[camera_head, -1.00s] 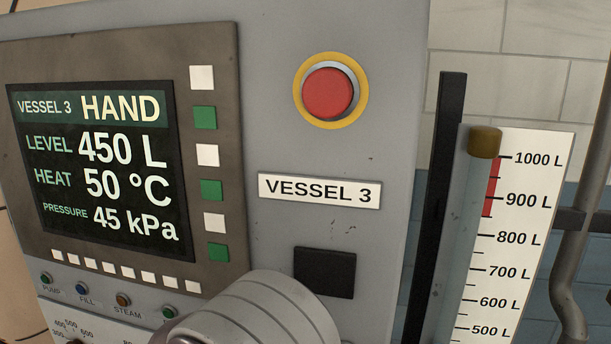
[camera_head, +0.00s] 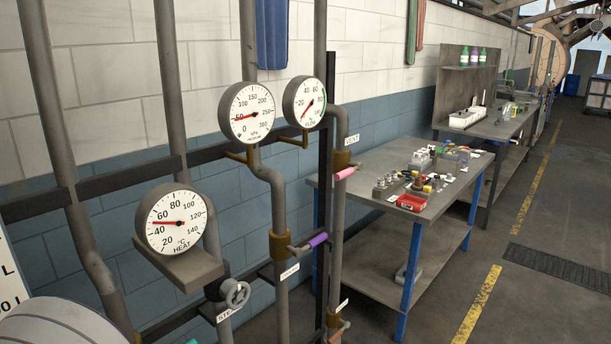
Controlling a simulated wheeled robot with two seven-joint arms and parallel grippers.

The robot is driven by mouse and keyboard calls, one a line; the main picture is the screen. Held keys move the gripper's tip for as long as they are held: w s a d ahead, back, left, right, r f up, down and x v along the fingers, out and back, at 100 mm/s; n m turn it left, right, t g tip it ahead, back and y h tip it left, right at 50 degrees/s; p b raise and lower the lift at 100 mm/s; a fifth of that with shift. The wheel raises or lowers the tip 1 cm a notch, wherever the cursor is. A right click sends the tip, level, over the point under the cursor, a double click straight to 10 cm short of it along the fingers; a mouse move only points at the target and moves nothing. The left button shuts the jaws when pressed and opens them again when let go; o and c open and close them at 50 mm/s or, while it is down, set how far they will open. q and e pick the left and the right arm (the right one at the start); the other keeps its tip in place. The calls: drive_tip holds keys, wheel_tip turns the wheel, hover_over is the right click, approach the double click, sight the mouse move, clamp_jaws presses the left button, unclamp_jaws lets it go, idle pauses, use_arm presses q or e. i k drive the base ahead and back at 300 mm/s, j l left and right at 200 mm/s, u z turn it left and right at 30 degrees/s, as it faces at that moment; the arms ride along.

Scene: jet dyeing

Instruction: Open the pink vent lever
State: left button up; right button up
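The pink vent lever (camera_head: 345,174) sits on a brass valve body on a grey vertical pipe, right of centre. A purple lever (camera_head: 317,240) is on the neighbouring pipe, lower and to the left. Neither gripper shows in this view; a rounded grey part fills the lower left corner.
Three round gauges stand on the pipes, including the heat gauge (camera_head: 174,220). A grey handwheel (camera_head: 236,293) is low in front. A workbench (camera_head: 385,160) with small items stands behind and right of the vent pipe. The floor at right is open.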

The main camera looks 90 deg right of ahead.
sight(359, 166)
drive_tip(key=z, duration=0.45)
drive_tip(key=l+z, duration=0.1)
drive_tip(key=z, duration=0.8)
drive_tip(key=i+l+z, duration=0.1)
drive_tip(key=z, duration=1.3)
drive_tip(key=i+z, duration=0.1)
drive_tip(key=z, duration=0.35)
